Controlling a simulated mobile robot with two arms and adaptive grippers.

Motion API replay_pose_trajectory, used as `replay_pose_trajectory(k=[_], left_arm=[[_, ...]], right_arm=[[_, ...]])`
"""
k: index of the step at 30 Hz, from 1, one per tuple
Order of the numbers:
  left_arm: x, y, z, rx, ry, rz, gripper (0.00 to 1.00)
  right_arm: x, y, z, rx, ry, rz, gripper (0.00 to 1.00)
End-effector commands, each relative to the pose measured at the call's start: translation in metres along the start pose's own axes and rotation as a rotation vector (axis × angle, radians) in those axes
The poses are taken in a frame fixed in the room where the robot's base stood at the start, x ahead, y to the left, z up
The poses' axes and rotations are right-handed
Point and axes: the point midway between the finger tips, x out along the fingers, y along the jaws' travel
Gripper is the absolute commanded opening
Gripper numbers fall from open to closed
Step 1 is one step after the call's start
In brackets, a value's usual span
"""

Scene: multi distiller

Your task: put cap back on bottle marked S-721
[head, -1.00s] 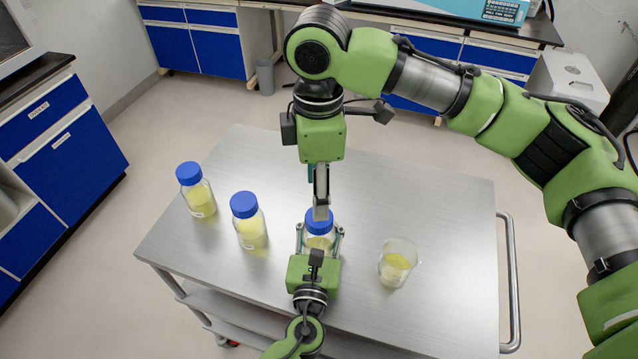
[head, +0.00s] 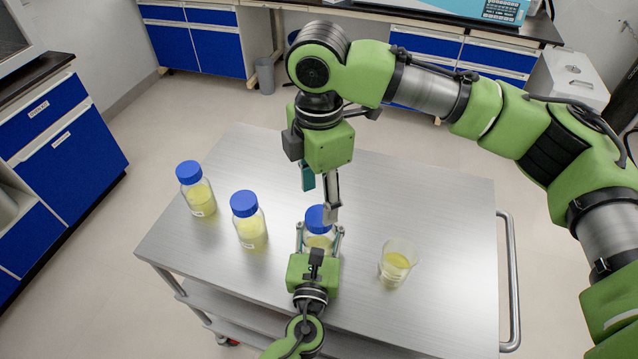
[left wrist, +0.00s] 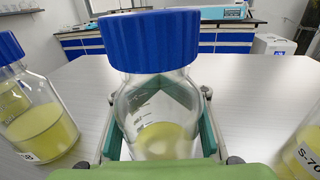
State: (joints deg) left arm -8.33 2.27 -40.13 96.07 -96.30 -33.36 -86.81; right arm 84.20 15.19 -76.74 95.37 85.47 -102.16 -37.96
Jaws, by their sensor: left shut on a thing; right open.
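A clear bottle (head: 318,243) of yellow liquid stands on the cart top with a blue cap (head: 315,217) on its mouth. My left gripper (head: 320,238) is shut around its body. In the left wrist view the bottle (left wrist: 160,118) is upright between the finger pads and its blue cap (left wrist: 150,42) looks level; whether it is fully tight I cannot tell. No marking on this bottle is readable. My right gripper (head: 320,196) is open just above and behind the cap, one finger overlapping the cap's edge in the picture; contact is unclear.
Two capped bottles (head: 250,230) (head: 201,200) of yellow liquid stand to the left. A beaker (head: 397,265) of yellow liquid stands to the right. The back of the metal cart top (head: 430,190) is clear; a handle (head: 512,280) runs along its right side.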

Motion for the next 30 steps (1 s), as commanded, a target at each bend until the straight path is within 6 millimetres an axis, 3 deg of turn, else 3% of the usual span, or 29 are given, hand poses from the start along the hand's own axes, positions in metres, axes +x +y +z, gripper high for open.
replay_pose_trajectory(k=[9, 22, 27, 30], left_arm=[[0.000, 0.000, 0.001, 0.000, -0.001, 0.000, 0.00], [0.000, 0.000, 0.001, 0.000, -0.001, 0.000, 0.00], [0.000, 0.000, 0.001, 0.000, -0.001, 0.000, 0.00], [0.000, 0.000, 0.001, 0.000, -0.001, 0.000, 0.00]], right_arm=[[0.046, 0.000, 0.001, 0.001, 0.000, -0.001, 0.50], [0.056, 0.000, 0.000, 0.001, 0.000, 0.000, 0.50], [0.055, 0.000, 0.000, 0.001, 0.000, 0.000, 0.10], [0.055, 0.000, 0.000, 0.001, 0.000, 0.000, 0.10]])
